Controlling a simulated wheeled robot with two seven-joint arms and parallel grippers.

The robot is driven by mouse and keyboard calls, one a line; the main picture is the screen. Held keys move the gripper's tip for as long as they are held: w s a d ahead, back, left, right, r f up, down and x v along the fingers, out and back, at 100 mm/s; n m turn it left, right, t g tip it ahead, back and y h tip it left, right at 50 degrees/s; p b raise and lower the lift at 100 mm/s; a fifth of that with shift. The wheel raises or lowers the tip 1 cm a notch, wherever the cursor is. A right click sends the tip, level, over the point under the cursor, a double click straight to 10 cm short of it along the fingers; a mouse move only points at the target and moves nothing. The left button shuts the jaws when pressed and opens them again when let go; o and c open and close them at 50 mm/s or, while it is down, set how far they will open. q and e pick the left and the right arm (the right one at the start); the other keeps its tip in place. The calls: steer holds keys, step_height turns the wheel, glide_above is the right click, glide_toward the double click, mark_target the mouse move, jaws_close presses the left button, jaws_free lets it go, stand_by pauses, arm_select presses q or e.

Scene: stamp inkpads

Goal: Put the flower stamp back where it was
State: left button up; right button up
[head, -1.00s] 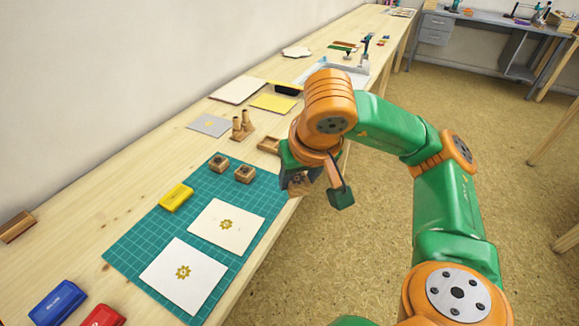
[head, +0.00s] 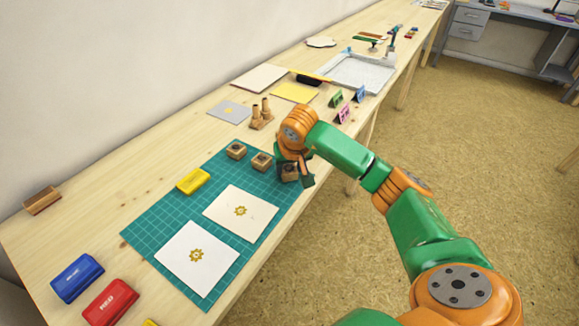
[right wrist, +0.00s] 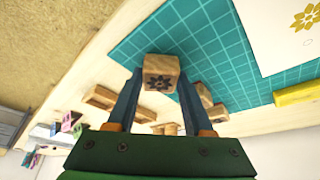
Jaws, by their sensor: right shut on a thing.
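My right gripper (head: 290,176) is shut on a small wooden block stamp (head: 289,168) at the far right corner of the green mat. In the right wrist view the flower stamp (right wrist: 160,72) sits between the two fingers, with a dark flower on the face that shows. Whether it touches the mat I cannot tell. Two similar wooden stamps stand to its left on the mat, one nearer (head: 261,161) and one farther left (head: 236,150). My left gripper is not in view.
The green cutting mat (head: 145,232) carries a yellow inkpad (head: 193,181) and two cards, upper (head: 262,208) and lower (head: 180,262), with gold flower prints. Blue (head: 77,278) and red (head: 110,302) inkpads lie front left. A wooden peg stand (head: 261,122) is beyond the mat.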

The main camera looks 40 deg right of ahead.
steer(key=shift+f, duration=0.2)
steer(key=o, duration=1.1)
steer(key=shift+r, duration=0.1)
steer(key=shift+r, duration=0.3)
steer(key=v, duration=1.1)
steer(key=shift+s+r+p, duration=0.25)
steer(key=shift+r+p, duration=0.05)
steer(key=shift+p, duration=0.05)
